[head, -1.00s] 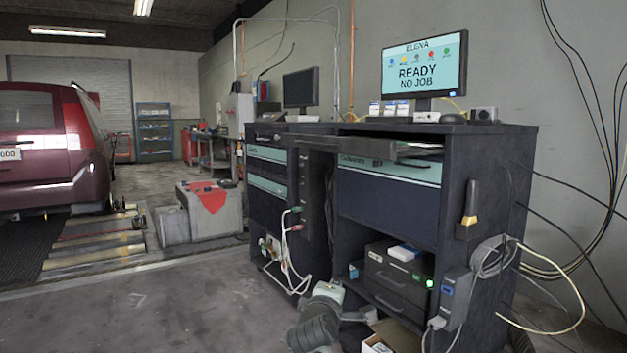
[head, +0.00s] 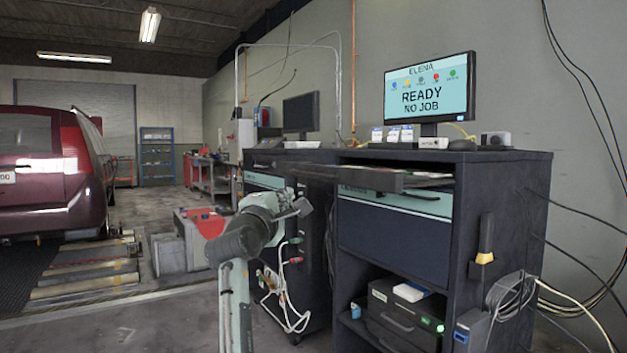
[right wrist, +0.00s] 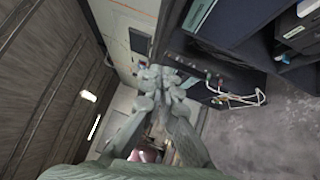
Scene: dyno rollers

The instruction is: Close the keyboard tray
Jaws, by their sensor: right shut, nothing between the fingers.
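The keyboard tray (head: 385,180) is a dark, thin shelf under the desktop of the right-hand cabinet in the head view. It stands pulled out, with its front edge jutting past the drawer fronts and pale items lying on it. My right gripper (head: 303,206) is raised in front of the cabinets, below and near the tray's left end. I cannot tell from this view whether it touches anything. In the right wrist view the gripper's fingers (right wrist: 166,76) are together and hold nothing. My left gripper is not in view.
A monitor (head: 430,92) and small boxes stand on the desktop. Cables (head: 282,300) with coloured connectors hang from the left cabinet. A black printer-like box (head: 400,320) sits on the lower shelf. A red car (head: 50,170) is far left. The floor at the front left is clear.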

